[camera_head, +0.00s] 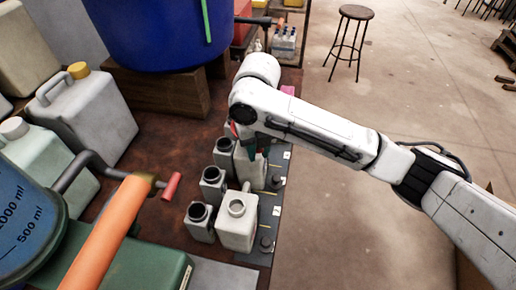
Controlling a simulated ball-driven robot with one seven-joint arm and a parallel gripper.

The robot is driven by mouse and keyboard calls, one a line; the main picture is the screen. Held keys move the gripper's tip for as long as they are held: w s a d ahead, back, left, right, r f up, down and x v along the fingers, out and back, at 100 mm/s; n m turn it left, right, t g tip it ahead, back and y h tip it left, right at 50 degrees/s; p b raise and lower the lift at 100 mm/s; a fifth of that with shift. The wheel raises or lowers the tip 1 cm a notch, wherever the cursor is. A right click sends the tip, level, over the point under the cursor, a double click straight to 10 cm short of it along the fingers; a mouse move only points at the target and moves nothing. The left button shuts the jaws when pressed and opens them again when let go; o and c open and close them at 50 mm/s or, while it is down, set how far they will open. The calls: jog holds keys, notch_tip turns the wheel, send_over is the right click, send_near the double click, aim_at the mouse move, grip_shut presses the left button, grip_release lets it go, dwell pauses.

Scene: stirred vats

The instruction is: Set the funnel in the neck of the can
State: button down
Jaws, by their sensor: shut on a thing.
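My gripper (247,140) hangs below the wrist of my arm, over the row of cans, and is mostly hidden by the arm. It is shut on a small dark teal thing, seemingly the funnel (252,153), of which only a narrow part shows. Just below it stands a pale grey can (249,173), its top partly covered. A white can (237,222) with an open pale neck stands nearer. Grey cans with dark open necks stand to the left (212,185), nearer (200,222) and farther (225,150). I cannot tell whether the funnel touches a neck.
An orange bar (107,240) and a red-handled crank (172,186) reach over the brown bench on the left. A blue vat (165,35) stands behind, with large jugs (87,118) at left. Open floor (400,90) lies right, with a stool (355,14).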

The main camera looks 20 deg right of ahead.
jog(key=c, duration=0.8)
grip_release()
jog(key=shift+c, duration=0.2)
